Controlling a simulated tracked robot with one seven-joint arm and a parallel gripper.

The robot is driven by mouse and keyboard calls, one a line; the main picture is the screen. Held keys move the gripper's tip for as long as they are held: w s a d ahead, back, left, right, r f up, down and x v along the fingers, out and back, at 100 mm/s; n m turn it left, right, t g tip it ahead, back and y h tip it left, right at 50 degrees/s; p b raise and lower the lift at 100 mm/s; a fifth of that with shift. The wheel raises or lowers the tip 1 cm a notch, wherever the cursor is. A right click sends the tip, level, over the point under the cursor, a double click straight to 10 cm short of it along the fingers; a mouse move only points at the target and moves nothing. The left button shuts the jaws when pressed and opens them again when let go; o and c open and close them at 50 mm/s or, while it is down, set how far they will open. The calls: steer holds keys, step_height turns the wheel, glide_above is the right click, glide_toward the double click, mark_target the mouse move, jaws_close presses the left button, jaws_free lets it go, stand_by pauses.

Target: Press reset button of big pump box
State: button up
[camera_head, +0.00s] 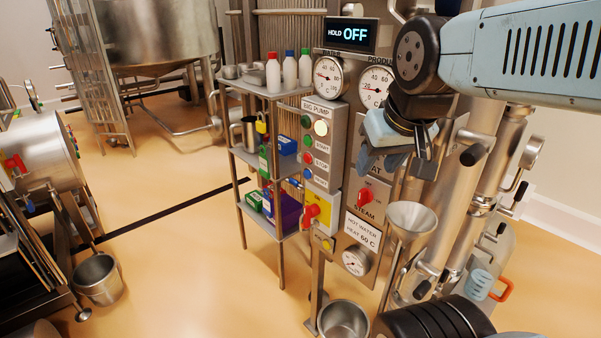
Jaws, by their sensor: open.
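My gripper (396,163) is open and empty, pointing down, to the right of the box and apart from the buttons. It hides part of the panel behind it.
A shelf rack (280,163) with bottles and boxes stands close left of the box. A red handle on a yellow plate (322,208) is below it. Two gauges (328,77) sit above. A steel funnel (411,218) stands below my gripper.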

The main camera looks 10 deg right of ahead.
jaws_close()
stand_by(0.4)
stand_by(1.4)
